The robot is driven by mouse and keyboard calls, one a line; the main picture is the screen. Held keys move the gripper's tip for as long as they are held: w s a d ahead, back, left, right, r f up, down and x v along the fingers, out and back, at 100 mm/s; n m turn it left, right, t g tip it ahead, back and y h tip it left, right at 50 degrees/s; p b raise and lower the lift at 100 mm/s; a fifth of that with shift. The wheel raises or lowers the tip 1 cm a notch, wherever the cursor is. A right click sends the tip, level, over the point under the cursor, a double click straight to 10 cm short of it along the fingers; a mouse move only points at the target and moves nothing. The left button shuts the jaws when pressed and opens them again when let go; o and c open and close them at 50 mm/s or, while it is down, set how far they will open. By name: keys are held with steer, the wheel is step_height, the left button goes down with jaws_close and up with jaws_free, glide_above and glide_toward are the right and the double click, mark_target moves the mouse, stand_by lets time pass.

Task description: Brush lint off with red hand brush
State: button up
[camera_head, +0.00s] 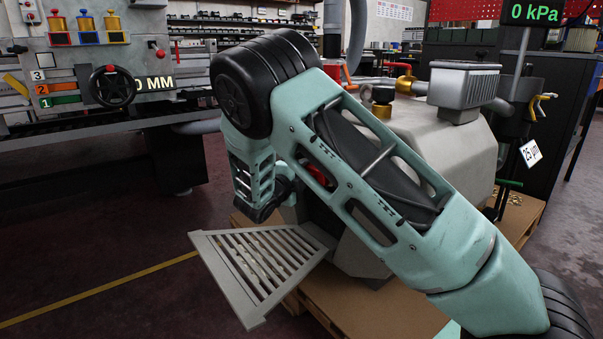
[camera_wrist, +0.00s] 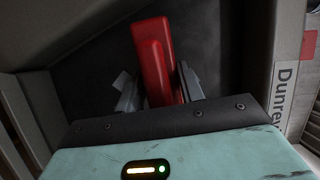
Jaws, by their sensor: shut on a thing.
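The red hand brush (camera_wrist: 153,62) shows in the wrist view, standing between the two fingers of my gripper (camera_wrist: 157,88). My gripper is shut on its red body. A dark surface lies behind the brush. In the head view only a bit of red (camera_head: 318,172) shows through the gaps in my arm, and my arm hides the gripper's fingertips. The slatted grid table (camera_head: 215,262) juts out to the left, below my arm. I cannot make out lint on it. The brush's bristles are hidden.
A grey machine housing (camera_head: 375,246) stands behind my arm on a wooden pallet (camera_head: 370,308). A gauge post with a 0 kPa display (camera_head: 535,12) is at the right. A machine with a handwheel (camera_head: 112,86) stands at the left. The floor at lower left is clear.

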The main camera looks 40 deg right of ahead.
steer(key=shift+s+r, duration=0.1)
steer(key=shift+s+r+p, duration=0.15)
steer(key=shift+s+p, duration=0.5)
steer(key=shift+p, duration=0.25)
steer(key=shift+s+p, duration=0.95)
steer(key=shift+s, duration=0.2)
steer(key=s+p, duration=0.3)
steer(key=shift+s+d, duration=0.3)
steer(key=shift+s, duration=0.1)
steer(key=shift+p, duration=0.95)
steer(key=shift+w, duration=0.1)
